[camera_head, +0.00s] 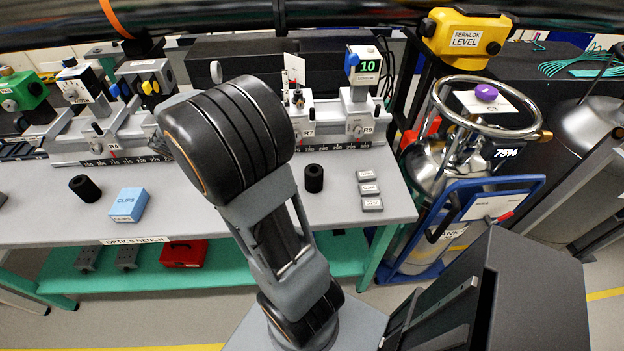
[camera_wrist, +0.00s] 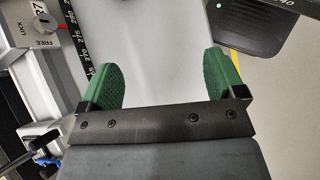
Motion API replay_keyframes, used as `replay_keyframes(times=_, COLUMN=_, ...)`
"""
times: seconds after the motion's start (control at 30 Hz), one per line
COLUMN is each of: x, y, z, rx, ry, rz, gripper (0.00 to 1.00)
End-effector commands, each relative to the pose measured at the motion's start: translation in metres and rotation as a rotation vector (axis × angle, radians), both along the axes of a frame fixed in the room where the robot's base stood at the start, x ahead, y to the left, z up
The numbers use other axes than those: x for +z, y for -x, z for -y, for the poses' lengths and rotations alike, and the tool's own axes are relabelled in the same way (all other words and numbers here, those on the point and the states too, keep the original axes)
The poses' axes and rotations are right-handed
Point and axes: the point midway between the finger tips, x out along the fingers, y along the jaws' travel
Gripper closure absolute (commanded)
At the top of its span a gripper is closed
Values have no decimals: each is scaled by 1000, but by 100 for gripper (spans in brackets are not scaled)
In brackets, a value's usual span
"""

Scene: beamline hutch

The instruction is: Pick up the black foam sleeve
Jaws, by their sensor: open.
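Two short black cylinders that look like foam sleeves stand on the bench in the head view. One black sleeve (camera_head: 85,188) is on the left beside a blue CLIPS box (camera_head: 127,205). The other black sleeve (camera_head: 314,178) is right of my arm, in front of the R7 carrier. I cannot tell which one the task names. My gripper (camera_wrist: 160,75) shows in the wrist view with its green pads wide apart and nothing between them. In the head view my arm hides it. No sleeve shows in the wrist view.
The optics bench (camera_head: 230,215) has a graduated rail with carriers along its back. Several small grey blocks (camera_head: 370,188) lie near its right end. A gas cylinder on a blue cart (camera_head: 470,215) stands right of the bench. Bare bench top surrounds both sleeves.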

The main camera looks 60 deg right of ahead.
Motion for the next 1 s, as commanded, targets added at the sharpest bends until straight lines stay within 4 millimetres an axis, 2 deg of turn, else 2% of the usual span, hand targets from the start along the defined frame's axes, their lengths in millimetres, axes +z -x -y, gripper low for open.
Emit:
replay_keyframes(times=0.03, x=-8, y=-2, z=18, rx=11, ry=18, rz=-99, gripper=12)
replay_keyframes(times=0.1, x=-15, y=-4, z=40, rx=32, ry=40, rz=-220, gripper=12)
replay_keyframes(times=0.3, x=-28, y=-6, z=82, rx=65, ry=72, rz=-462, gripper=12)
replay_keyframes(times=0.47, x=-36, y=-1, z=99, rx=72, ry=81, rz=-547, gripper=12)
replay_keyframes(times=0.8, x=-58, y=43, z=132, rx=73, ry=81, rz=-564, gripper=12)
replay_keyframes(times=1.0, x=-66, y=57, z=141, rx=75, ry=83, rz=-560, gripper=12)
